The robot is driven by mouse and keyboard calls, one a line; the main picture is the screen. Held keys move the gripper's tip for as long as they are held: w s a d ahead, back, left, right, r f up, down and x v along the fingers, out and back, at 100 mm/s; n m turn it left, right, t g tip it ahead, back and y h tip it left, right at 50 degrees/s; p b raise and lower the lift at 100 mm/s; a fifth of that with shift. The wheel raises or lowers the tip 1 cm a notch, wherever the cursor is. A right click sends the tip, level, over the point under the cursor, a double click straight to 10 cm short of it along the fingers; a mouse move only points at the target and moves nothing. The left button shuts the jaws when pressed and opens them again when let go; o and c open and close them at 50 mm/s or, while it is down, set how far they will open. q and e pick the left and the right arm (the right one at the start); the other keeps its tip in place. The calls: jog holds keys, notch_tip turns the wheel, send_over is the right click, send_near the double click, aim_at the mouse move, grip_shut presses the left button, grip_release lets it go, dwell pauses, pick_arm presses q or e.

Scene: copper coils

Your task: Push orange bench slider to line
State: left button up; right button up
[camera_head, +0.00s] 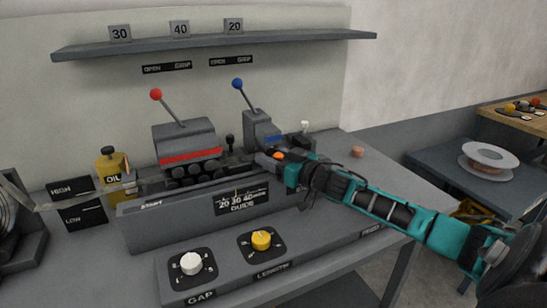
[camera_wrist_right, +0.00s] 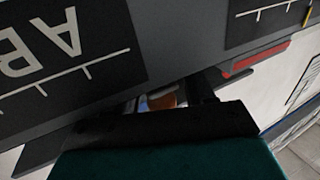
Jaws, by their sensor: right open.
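The orange bench slider (camera_head: 277,155) shows as a small orange patch at the right part of the bench machine, beside the tip of my right gripper (camera_head: 268,163). My right arm reaches in from the right, and the gripper hides much of the slider's surroundings. In the right wrist view, an orange piece (camera_wrist_right: 164,101) shows in the gap just beyond the dark gripper body (camera_wrist_right: 160,124). The right gripper is open; whether it touches the slider I cannot tell. The guide plate (camera_head: 241,200) with 20, 30, 40 marks is on the machine's front. My left gripper is not in view.
A red-knobbed lever (camera_head: 156,95) and a blue-knobbed lever (camera_head: 237,84) stand behind the slider. The GAP dial (camera_head: 191,263) and the LENGTH dial (camera_head: 261,240) are in front. An oil bottle (camera_head: 111,168) stands left. A spool (camera_head: 489,160) lies on the right table.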

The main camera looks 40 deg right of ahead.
jog(key=s+d, duration=0.1)
jog(key=s, duration=0.6)
jog(key=shift+s, duration=0.25)
jog(key=shift+d, duration=0.1)
dwell(0.6)
